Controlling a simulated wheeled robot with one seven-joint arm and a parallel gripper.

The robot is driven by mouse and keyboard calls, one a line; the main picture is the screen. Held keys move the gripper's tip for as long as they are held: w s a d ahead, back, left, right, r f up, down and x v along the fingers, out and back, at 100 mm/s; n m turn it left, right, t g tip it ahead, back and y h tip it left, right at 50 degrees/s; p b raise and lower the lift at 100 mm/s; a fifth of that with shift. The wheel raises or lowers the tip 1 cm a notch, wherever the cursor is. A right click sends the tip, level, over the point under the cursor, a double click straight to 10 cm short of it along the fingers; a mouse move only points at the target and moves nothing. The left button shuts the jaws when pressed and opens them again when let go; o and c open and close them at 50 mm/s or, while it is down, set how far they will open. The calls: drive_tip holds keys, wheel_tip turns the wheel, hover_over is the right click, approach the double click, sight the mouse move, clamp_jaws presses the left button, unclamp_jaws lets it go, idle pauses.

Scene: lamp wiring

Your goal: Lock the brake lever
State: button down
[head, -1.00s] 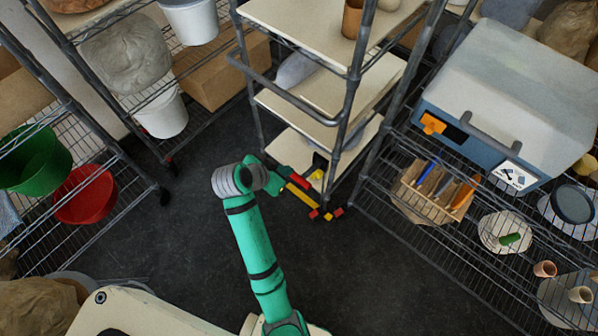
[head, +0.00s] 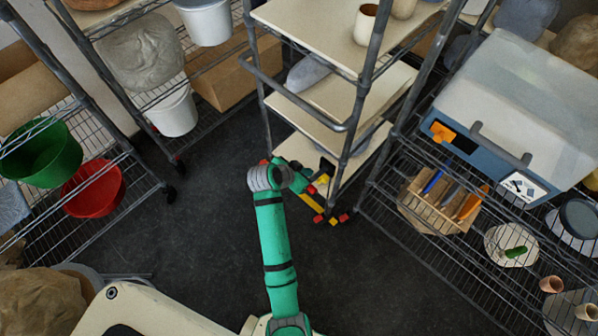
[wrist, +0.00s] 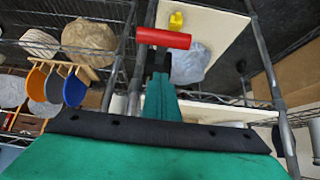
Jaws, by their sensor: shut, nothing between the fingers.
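A wheeled shelf cart (head: 318,128) stands ahead, and red and yellow parts show low at its near corner. A yellow bar (head: 311,202) slants there, with small red pieces (head: 331,221) at the floor end. In the wrist view a red cylinder (wrist: 163,38) lies crosswise just beyond the tip of my gripper (wrist: 161,62); it looks like the lever's grip. A small yellow piece (wrist: 176,20) shows behind it. My gripper is shut and empty, pointing at the cylinder. I cannot tell whether they touch. In the head view my green hand covers part of the bars.
A wire rack (head: 420,215) on the right holds a blue-grey box (head: 525,110) and a wooden tool holder (head: 440,202). Racks on the left hold a green bucket (head: 40,152) and a red bowl (head: 93,188). Dark floor (head: 215,215) is clear between them.

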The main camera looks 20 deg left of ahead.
sight(315, 177)
drive_tip(key=shift+s+f, duration=0.15)
drive_tip(key=shift+f, duration=1.85)
